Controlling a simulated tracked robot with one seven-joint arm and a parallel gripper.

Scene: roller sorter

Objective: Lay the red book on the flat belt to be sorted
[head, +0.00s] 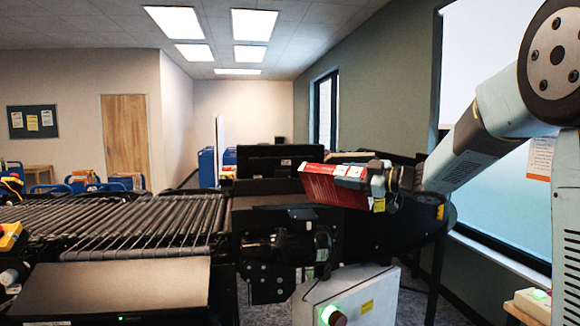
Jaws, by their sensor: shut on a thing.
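The red book (327,186) is held up in the head view, slightly tilted, with a white label area near its held end. My gripper (377,184) is shut on the book's right end. The book is in front of a dark upright panel (279,161) and appears above the dark, rounded right end of the sorter (418,230). I cannot tell whether it touches anything below. A flat dark surface (115,292) shows at lower left; I cannot tell whether it is the flat belt.
A bed of black rollers (130,222) runs across the left. A grey control box (345,297) with a green-lit button stands below the book. Blue book carts (83,181) are at the back left. A window wall (500,190) closes the right side.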

